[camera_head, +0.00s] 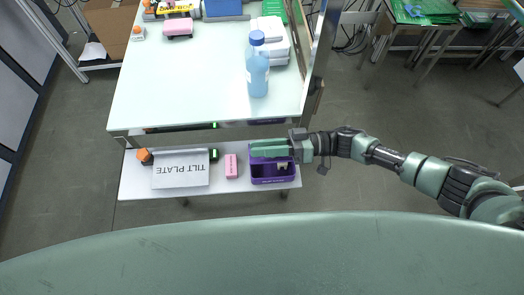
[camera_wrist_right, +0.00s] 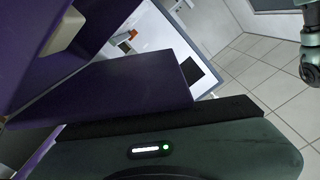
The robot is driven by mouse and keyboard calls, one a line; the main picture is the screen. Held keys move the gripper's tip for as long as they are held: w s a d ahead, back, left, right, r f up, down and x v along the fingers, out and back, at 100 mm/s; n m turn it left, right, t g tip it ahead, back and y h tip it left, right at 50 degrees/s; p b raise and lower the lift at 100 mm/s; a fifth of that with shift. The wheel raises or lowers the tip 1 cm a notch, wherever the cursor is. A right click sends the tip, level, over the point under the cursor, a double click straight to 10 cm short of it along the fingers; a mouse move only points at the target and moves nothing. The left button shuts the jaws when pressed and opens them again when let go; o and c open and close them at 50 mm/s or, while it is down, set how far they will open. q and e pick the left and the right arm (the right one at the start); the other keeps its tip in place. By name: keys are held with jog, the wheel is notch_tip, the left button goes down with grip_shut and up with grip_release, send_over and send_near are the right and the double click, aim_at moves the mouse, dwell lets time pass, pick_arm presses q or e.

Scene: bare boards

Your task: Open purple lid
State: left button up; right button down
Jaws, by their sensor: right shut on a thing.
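A purple box (camera_head: 273,181) stands at the right end of the low white bench in the head view. Its dark inside shows in part. My right gripper (camera_head: 270,149) reaches in from the right over the box's far side, its green fingers lying across it. In the right wrist view a purple panel, the lid (camera_wrist_right: 125,85), lies against the dark pad of the gripper finger (camera_wrist_right: 165,119). My right gripper is shut on the lid. The lid stands tilted up from the box; its hinge is hidden. My left gripper is not in view.
A pink block (camera_head: 231,166) lies just left of the box.

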jog(key=w+m, duration=0.1)
jog(key=w+r+m, duration=0.1)
jog(key=m, duration=0.1)
jog(key=shift+w+r+m+p, duration=0.25)
jog(key=shift+w+m+p, duration=0.05)
jog(key=shift+w+p, duration=0.1)
jog(key=shift+w+r+m, duration=0.2)
jog(key=shift+w+m, duration=1.25)
jog(key=shift+m, duration=0.45)
jog(key=c, duration=1.2)
grip_release()
jog(key=shift+c, duration=0.2)
